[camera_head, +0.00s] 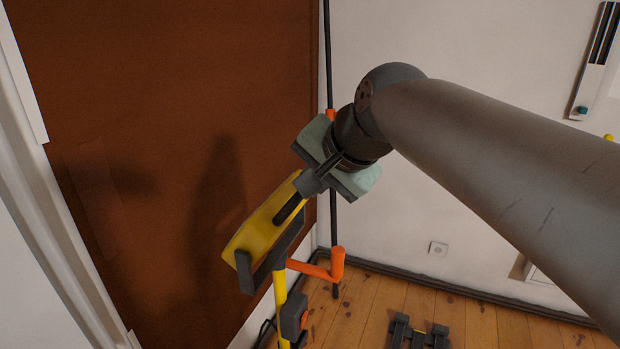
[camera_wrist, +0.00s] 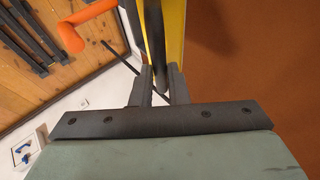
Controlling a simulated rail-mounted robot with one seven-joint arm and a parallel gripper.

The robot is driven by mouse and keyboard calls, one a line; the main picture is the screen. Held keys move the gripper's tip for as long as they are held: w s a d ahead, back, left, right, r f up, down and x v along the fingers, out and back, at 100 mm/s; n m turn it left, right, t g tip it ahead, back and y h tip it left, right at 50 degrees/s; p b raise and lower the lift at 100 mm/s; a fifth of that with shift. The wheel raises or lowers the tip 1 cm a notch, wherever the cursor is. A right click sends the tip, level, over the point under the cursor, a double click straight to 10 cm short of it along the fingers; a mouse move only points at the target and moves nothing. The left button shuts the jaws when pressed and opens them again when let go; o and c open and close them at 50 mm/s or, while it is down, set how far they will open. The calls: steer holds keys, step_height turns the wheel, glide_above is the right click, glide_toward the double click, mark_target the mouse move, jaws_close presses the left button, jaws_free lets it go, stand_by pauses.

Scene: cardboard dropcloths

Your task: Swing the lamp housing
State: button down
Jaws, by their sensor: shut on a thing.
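The yellow lamp housing (camera_head: 247,236) sits tilted in a dark bracket (camera_head: 277,256) on top of a yellow post (camera_head: 280,289), left of centre in the head view. A dark bar-like handle (camera_head: 289,209) runs along the housing's near side. My gripper (camera_head: 305,190) is shut on the upper end of this handle. In the wrist view my gripper (camera_wrist: 161,85) has its fingers on either side of the dark handle (camera_wrist: 153,38). A strip of the yellow housing (camera_wrist: 174,35) shows just behind it. The lamp's front face is hidden.
A black pole (camera_head: 328,55) with an orange clamp arm (camera_head: 318,268) stands close to the lamp. A brown panel (camera_head: 160,130) fills the left behind it. Dark objects (camera_head: 418,332) lie on the wooden floor (camera_head: 375,297).

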steer(key=shift+f, duration=0.1)
steer(key=c, duration=1.4)
jaws_free()
